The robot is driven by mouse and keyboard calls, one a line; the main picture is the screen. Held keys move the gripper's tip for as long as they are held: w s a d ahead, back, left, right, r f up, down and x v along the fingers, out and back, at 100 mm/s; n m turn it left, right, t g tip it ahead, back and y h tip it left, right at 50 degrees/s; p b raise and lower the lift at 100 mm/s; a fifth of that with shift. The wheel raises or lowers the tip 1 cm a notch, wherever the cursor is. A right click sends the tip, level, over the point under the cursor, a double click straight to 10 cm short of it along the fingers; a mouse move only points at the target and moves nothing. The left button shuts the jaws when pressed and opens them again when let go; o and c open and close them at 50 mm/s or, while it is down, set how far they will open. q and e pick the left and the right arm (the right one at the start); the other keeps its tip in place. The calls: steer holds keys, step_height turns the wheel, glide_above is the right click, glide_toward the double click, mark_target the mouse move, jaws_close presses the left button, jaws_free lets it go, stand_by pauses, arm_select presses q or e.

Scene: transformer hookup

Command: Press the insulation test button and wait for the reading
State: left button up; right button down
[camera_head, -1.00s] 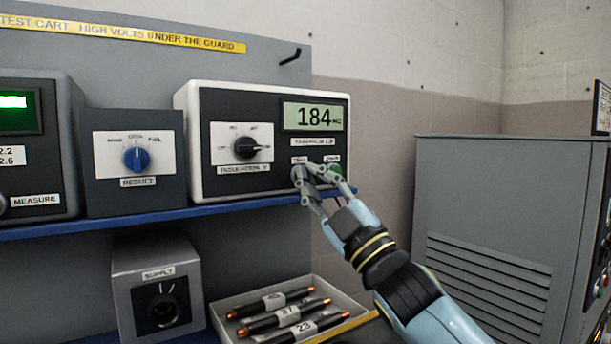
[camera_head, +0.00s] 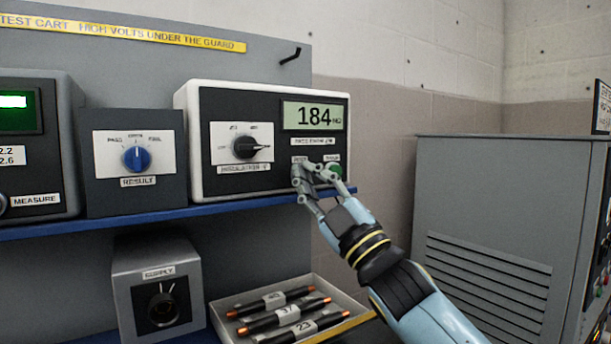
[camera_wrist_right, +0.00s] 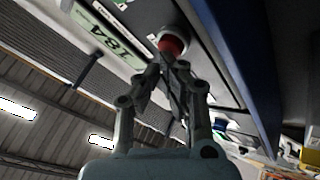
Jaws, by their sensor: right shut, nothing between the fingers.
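The insulation tester (camera_head: 265,190) is a white-framed box with a dark face on the blue shelf. Its display (camera_head: 312,117) reads 184. A black selector knob (camera_head: 246,147) sits over the insulation label. My right gripper (camera_head: 304,170) is shut and empty at the lower right of the face, covering most of one button. In the right wrist view a red button (camera_wrist_right: 172,44) stands just beyond the closed fingertips (camera_wrist_right: 170,62); I cannot tell whether they touch. A green button (camera_head: 334,171) shows to the right of the gripper. My left gripper is not in view.
A result box (camera_head: 136,185) with a blue knob stands left of the tester. A supply box (camera_head: 159,289) and a tray (camera_head: 338,296) of numbered cables sit below the shelf (camera_head: 110,226). A grey cabinet (camera_head: 500,215) stands at right.

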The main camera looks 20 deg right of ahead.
stand_by(0.3)
steer(key=shift+s+d, duration=0.1)
steer(key=shift+s, duration=0.7)
steer(key=s+b, duration=0.1)
steer(key=s, duration=0.5)
steer(key=shift+d, duration=0.45)
steer(key=shift+f, duration=0.1)
